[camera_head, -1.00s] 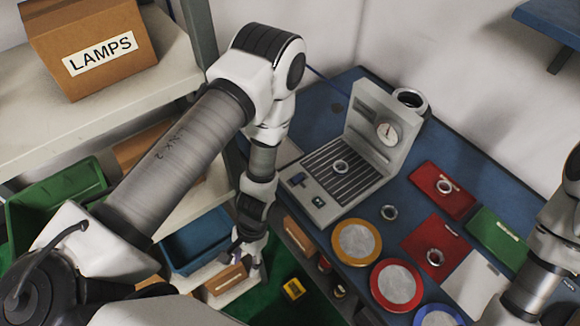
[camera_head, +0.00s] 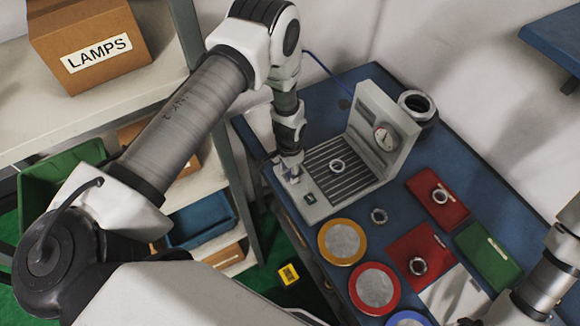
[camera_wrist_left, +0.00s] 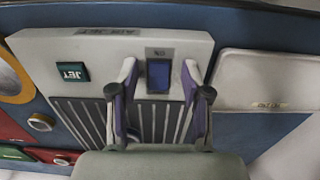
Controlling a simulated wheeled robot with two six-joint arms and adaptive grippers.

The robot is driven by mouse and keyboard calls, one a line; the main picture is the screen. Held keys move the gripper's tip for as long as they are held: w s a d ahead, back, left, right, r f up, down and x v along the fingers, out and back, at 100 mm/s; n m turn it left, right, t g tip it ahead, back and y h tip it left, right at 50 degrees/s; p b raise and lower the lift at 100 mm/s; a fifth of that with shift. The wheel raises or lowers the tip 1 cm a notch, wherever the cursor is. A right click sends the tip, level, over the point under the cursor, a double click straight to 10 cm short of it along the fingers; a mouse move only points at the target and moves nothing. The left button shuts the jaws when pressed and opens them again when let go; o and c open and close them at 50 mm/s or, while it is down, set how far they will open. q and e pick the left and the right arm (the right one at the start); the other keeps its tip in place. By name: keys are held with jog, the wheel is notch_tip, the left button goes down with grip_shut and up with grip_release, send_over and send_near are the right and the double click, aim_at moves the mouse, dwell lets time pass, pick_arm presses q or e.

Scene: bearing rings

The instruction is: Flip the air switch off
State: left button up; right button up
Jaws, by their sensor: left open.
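The air switch (camera_wrist_left: 159,76) is a blue rocker in a grey plate, with an upside-down "ON" label beside it in the left wrist view. It sits on the front strip of a pale grey machine (camera_head: 318,208). My left gripper (camera_head: 290,178) is over that strip in the head view and hides the switch there. In the left wrist view my left gripper (camera_wrist_left: 159,72) is open, with one purple-sided finger on each side of the switch and nothing between them. I cannot tell whether a fingertip touches it. My right gripper is out of frame.
A green "JET" button (camera_wrist_left: 72,72) is close beside the switch. A metal ring (camera_head: 337,167) lies on the machine's slatted bed. The blue table (camera_head: 467,160) also holds red trays, a green tray (camera_head: 488,252) and round coloured dishes.

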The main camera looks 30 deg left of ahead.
pick_arm(q)
jog(key=shift+d+f, duration=0.1)
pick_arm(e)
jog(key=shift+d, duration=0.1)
pick_arm(q)
jog(key=shift+s, duration=0.1)
jog(key=c, duration=0.3)
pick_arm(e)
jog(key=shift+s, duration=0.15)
pick_arm(q)
grip_shut()
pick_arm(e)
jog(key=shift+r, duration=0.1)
